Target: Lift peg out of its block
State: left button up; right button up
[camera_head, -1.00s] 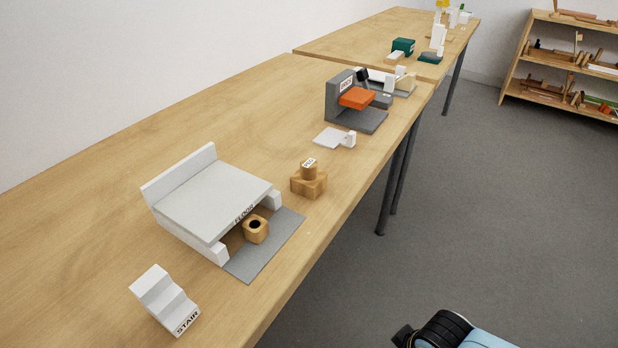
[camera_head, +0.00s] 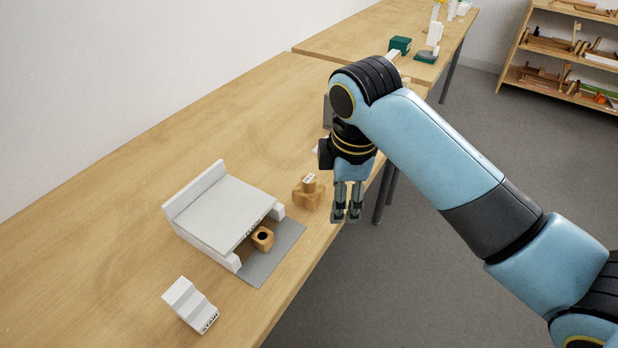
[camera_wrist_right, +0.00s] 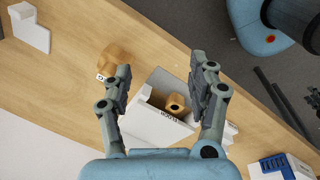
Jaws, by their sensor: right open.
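The wooden peg (camera_head: 310,181), with a white label on top, stands upright in its wooden block (camera_head: 307,197) near the table's front edge. In the right wrist view the block (camera_wrist_right: 113,56) is at upper left, beside the left finger. My right gripper (camera_head: 346,213) points down just right of the block in the head view, apart from it. Its two fingers (camera_wrist_right: 161,76) are spread wide with nothing between them. My left gripper is in no view.
A white-grey covered stand (camera_head: 222,212) with a grey base plate (camera_head: 274,262) and a wooden holed block (camera_head: 262,239) is left of the peg. My right arm hides part of the table behind. The table's left side is clear.

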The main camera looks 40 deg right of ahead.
aim_at(310, 177)
jog(key=w+r+n, duration=0.1)
jog(key=w+n, duration=0.2)
jog(key=w, duration=0.1)
jog(key=w+d+r+n+g, duration=0.1)
jog(key=w+n, duration=0.1)
jog(key=w, duration=0.1)
jog(key=w+r+n, duration=0.1)
jog(key=w+n, duration=0.2)
jog(key=w, duration=0.1)
jog(key=shift+w+d+r+n+y, duration=0.2)
jog(key=shift+w+r+n+y, duration=0.05)
jog(key=shift+w+n+y, duration=0.05)
notch_tip(310, 177, down, 10)
jog(key=shift+r, duration=0.1)
jog(key=shift+c, duration=0.3)
jog(key=c, duration=0.8)
